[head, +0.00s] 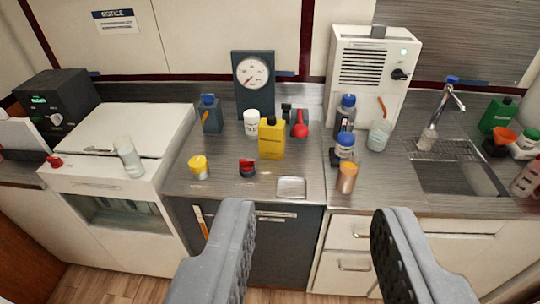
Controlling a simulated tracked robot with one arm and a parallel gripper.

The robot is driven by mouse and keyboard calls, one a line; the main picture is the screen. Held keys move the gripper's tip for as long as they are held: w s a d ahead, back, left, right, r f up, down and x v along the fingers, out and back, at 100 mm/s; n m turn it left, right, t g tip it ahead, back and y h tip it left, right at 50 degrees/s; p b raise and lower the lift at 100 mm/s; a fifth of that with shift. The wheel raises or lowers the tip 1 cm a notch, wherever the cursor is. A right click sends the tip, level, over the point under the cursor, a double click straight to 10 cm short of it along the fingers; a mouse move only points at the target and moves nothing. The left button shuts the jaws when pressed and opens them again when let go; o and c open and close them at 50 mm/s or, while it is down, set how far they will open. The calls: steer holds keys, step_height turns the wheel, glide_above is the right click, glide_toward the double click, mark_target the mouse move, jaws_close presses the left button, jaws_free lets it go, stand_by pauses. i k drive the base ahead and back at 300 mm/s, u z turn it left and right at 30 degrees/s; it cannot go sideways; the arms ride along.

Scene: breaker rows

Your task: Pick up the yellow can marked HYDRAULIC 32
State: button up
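A yellow rectangular can (272,142) with a dark cap stands upright on the steel counter, near the middle of the head view. Its marking is too small to read. A white cup (252,122) stands behind it to the left, and a red funnel-like item (300,129) is behind it to the right. My gripper (315,225) is open and empty, its two grey fingers wide apart in the foreground. The can is beyond the fingers and apart from them, left of the middle of the gap.
A yellow-topped jar (198,167) and a small red-and-black item (247,168) stand left of the can. Several bottles, a copper-coloured cup (347,177) and a glass beaker (379,135) stand to the right. A dial gauge (253,75) rises behind. A sink (455,177) is at right.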

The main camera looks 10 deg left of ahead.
mark_target(271, 130)
steer(key=k, duration=0.9)
steer(key=u, duration=0.25)
steer(key=i, duration=2.3)
steer(key=z, duration=0.8)
